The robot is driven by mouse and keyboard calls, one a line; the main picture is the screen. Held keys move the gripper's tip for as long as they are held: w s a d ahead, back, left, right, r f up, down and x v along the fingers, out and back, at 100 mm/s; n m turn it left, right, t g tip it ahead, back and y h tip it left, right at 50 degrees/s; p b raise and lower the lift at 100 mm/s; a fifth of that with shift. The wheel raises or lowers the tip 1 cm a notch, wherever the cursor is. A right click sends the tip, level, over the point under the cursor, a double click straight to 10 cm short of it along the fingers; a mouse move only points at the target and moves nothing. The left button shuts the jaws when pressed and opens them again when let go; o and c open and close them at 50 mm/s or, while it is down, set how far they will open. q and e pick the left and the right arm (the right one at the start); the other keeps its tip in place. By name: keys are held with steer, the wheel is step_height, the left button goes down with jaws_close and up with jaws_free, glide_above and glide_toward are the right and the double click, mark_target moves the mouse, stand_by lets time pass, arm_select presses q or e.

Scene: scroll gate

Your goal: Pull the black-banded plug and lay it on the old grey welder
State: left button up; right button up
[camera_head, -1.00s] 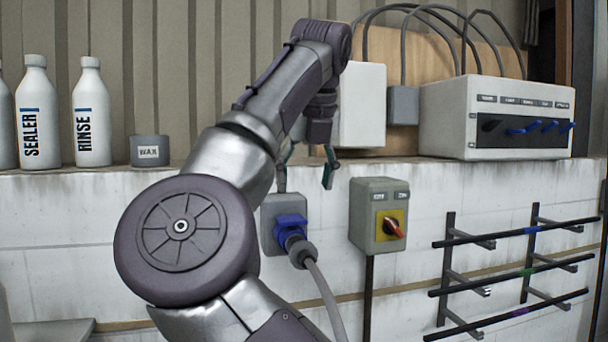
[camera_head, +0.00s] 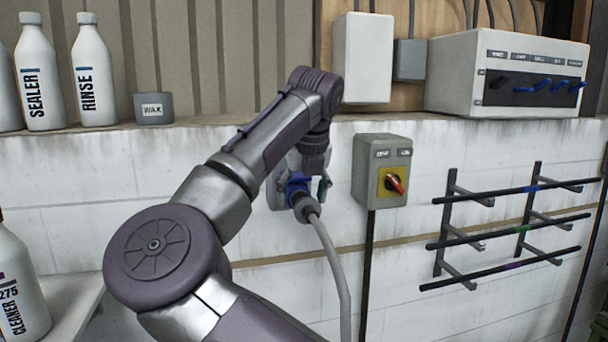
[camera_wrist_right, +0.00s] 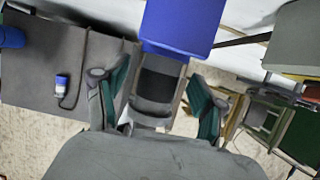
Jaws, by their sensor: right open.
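The plug (camera_head: 306,208) sits in a blue socket (camera_head: 297,182) on the wall, with its grey cable hanging down. In the right wrist view the plug (camera_wrist_right: 157,87) has a grey body with a dark band, below the large blue socket part (camera_wrist_right: 180,25). My right gripper (camera_head: 303,186) is at the plug. In the right wrist view my right gripper (camera_wrist_right: 158,98) is open, one green-padded finger on each side of the plug, with gaps showing. My left gripper is not in view. I cannot identify the old grey welder for certain in these views.
A grey switch box (camera_head: 382,170) with a red knob is just right of the socket. A rack of rods (camera_head: 510,230) is farther right. Bottles (camera_head: 95,70) and a wax tin (camera_head: 153,108) stand on the ledge. A grey flat surface (camera_wrist_right: 60,60) with a small blue-and-white connector shows in the wrist view.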

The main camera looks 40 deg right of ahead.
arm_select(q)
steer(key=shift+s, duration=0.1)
arm_select(e)
steer(key=shift+w+d+f, duration=0.1)
steer(key=shift+f, duration=0.15)
jaws_close()
steer(key=c, duration=0.8)
jaws_free()
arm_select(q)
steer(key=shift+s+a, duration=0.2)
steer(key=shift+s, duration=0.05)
arm_select(e)
steer(key=shift+r, duration=0.1)
jaws_close()
arm_select(q)
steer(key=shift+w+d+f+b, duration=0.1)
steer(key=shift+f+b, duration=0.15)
steer(key=shift+b, duration=0.05)
arm_select(e)
steer(key=shift+f, duration=0.2)
steer(key=shift+s, duration=0.2)
steer(key=shift+s+a+r, duration=0.2)
steer(key=shift+s+a, duration=0.05)
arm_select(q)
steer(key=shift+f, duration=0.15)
